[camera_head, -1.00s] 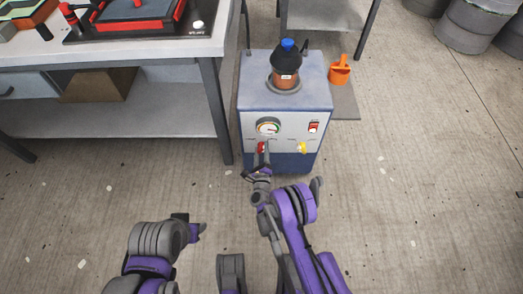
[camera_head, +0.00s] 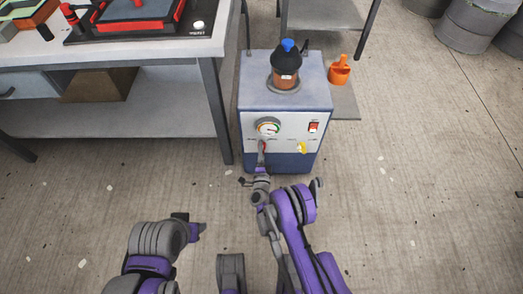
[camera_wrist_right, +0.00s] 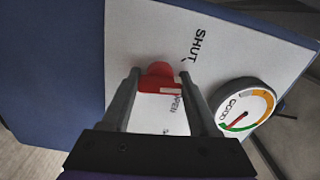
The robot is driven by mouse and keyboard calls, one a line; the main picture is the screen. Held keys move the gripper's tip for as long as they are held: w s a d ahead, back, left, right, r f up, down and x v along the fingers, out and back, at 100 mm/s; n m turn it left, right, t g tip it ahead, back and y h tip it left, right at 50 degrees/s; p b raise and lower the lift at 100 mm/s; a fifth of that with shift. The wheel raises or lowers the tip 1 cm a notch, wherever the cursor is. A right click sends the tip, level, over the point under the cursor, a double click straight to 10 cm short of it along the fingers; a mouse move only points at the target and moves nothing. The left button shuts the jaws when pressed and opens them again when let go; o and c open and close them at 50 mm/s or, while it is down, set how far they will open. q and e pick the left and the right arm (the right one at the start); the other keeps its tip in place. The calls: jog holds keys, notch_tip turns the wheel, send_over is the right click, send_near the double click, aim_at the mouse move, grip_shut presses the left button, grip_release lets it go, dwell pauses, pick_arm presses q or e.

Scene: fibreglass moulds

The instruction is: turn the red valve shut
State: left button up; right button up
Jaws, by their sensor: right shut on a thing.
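The red valve (camera_head: 263,145) is on the front panel of the blue and white machine (camera_head: 284,85), below the gauge, and is mostly hidden by my right gripper (camera_head: 262,149) in the head view. In the right wrist view, the red valve handle (camera_wrist_right: 160,77) sits between the two fingers of my right gripper (camera_wrist_right: 159,76), which is shut on it. The panel label SHUT is to the upper right of the handle, and OPEN is just below it.
A round gauge (camera_head: 267,127) is above the valve; it also shows in the wrist view (camera_wrist_right: 243,105). A yellow knob (camera_head: 301,147) and red switch (camera_head: 314,127) are to the right. A workbench (camera_head: 110,50) is at the left.

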jog(key=n, duration=0.3)
jog(key=shift+w+n, duration=0.1)
jog(key=shift+n, duration=2.1)
jog(key=o, duration=1.4)
jog(key=shift+f, duration=0.1)
